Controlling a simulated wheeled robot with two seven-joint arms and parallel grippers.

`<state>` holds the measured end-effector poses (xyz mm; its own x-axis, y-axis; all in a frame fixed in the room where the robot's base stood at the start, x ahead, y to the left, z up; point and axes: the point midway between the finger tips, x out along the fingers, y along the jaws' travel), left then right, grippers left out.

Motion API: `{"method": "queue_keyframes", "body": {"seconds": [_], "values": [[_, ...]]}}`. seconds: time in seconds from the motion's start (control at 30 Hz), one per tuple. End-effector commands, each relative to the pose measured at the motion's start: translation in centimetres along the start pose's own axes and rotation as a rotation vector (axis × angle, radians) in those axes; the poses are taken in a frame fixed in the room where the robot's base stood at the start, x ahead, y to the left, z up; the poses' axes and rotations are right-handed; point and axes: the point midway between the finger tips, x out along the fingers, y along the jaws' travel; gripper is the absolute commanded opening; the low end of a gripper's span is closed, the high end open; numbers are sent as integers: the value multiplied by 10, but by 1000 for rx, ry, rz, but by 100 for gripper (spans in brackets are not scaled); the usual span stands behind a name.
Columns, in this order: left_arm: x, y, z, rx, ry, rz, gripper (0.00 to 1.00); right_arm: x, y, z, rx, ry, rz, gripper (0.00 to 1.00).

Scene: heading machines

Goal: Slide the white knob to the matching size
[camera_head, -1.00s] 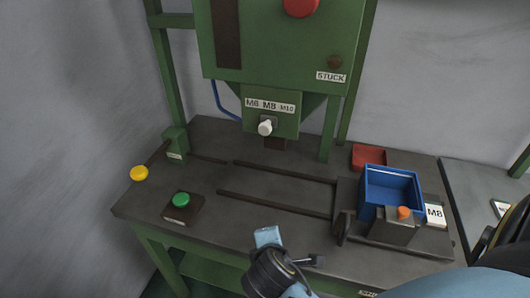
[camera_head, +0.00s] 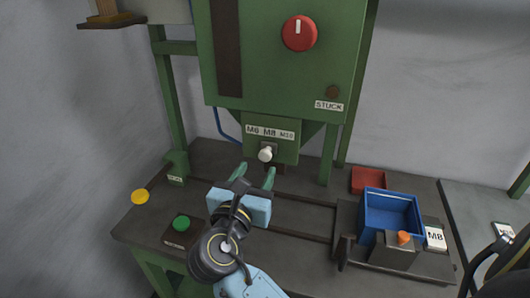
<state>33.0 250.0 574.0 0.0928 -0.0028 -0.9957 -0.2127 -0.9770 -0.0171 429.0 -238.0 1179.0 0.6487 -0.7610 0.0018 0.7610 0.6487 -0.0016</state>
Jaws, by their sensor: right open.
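The white knob (camera_head: 266,153) sticks out of the green box under the machine, below a label strip (camera_head: 270,132) reading M6, M8, M10. It sits roughly under the M8 mark. My right gripper (camera_head: 256,178) is in front of and just below the knob, its two green-blue fingers spread apart and empty. The fingers look apart from the knob; the exact gap in depth is hard to tell. A white card (camera_head: 435,238) reading M8 stands beside the blue bin (camera_head: 391,213) at the right. My left gripper is not in view.
A red tray (camera_head: 369,180) lies behind the blue bin. A green button (camera_head: 181,223) and a yellow button (camera_head: 140,196) are at the left of the dark table. A large red dial (camera_head: 299,33) is on the green cabinet above. Rails run across the table.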

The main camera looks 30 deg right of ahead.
Motion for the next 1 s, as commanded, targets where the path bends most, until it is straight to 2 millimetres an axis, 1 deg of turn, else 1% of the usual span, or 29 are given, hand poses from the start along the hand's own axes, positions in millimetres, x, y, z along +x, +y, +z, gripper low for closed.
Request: {"method": "queue_keyframes", "body": {"seconds": [0.03, 0.1, 0.2, 0.33, 0.5, 0.77, 0.8, 1.0], "values": [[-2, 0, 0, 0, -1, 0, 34, 12, 0, 2, -1, -3, -2, 46], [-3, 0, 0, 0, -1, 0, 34, 27, 0, 2, -1, -3, -1, 46], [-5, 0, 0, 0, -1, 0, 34, 45, 0, 1, -1, -2, -1, 46], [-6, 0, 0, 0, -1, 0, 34, 62, 0, 0, 0, -1, 1, 46], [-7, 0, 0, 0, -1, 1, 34, 73, 0, 0, 2, 2, 1, 46], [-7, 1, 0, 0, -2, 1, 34, 75, 0, -1, 2, 2, 1, 46], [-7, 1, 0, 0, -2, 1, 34, 74, 0, -1, 2, 2, 1, 45], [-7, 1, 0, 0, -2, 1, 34, 74, 0, -1, 2, 2, 1, 19]]}}
